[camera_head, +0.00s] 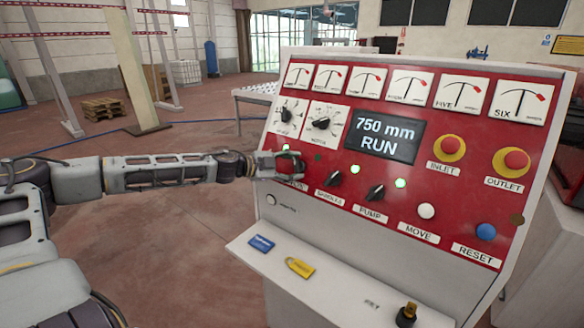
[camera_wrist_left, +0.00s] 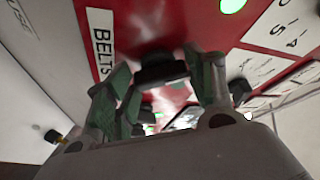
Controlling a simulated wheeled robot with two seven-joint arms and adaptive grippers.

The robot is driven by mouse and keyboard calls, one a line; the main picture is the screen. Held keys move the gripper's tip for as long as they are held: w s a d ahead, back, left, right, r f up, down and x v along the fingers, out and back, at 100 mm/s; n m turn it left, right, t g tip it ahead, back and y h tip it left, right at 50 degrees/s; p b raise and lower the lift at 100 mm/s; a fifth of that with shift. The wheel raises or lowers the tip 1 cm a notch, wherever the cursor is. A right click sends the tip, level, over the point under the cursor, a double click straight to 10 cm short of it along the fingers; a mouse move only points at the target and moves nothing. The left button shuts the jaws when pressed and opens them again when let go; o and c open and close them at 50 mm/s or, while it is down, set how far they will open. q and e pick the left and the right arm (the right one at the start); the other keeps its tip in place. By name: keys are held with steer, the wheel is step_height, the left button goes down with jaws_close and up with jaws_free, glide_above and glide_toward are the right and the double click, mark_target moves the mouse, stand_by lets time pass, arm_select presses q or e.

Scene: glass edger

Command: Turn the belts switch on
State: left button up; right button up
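The belts switch is a black knob (camera_wrist_left: 160,68) on the red panel, beside its BELTS label (camera_wrist_left: 101,42) in the left wrist view. My left gripper (camera_wrist_left: 160,80) is at the knob, with one green-padded finger on each side of it. The fingers stand apart; whether they touch the knob is hard to tell. In the head view my left gripper (camera_head: 280,164) covers the belts switch, so its angle is hidden. A small green lamp (camera_head: 285,147) glows just above the gripper. My right gripper is in neither view.
The spindles knob (camera_head: 333,179) and pump knob (camera_head: 375,192) are to the right, with green lamps nearby. The display (camera_head: 387,137) reads "750 mm RUN". Red inlet (camera_head: 447,147) and outlet (camera_head: 512,161) buttons are farther right. A blue tag (camera_head: 261,243) and yellow padlock (camera_head: 299,267) lie on the lower ledge.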

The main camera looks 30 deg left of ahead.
arm_select(q)
steer(key=c, duration=0.3)
steer(key=shift+m, duration=0.5)
steer(key=m+g+b, duration=0.1)
steer(key=m, duration=0.2)
steer(key=shift+w+a+r+g+b, duration=0.1)
steer(key=shift+g+b, duration=0.2)
steer(key=shift+b, duration=0.1)
steer(key=m+g+b, duration=0.1)
steer(key=m, duration=0.2)
steer(key=shift+r+m+g, duration=0.1)
steer(key=shift+m+g, duration=0.2)
steer(key=shift+m, duration=0.1)
steer(key=shift+w+r+m+g+y+b, duration=0.1)
steer(key=shift+m+g+y+b, duration=0.3)
steer(key=shift+m, duration=0.55)
steer(key=shift+r+m+g+y+b, duration=0.1)
steer(key=shift+m+g+y+b, duration=0.1)
steer(key=shift+m+g+b, duration=0.55)
steer(key=shift+m+t, duration=0.25)
steer(key=shift+m, duration=0.05)
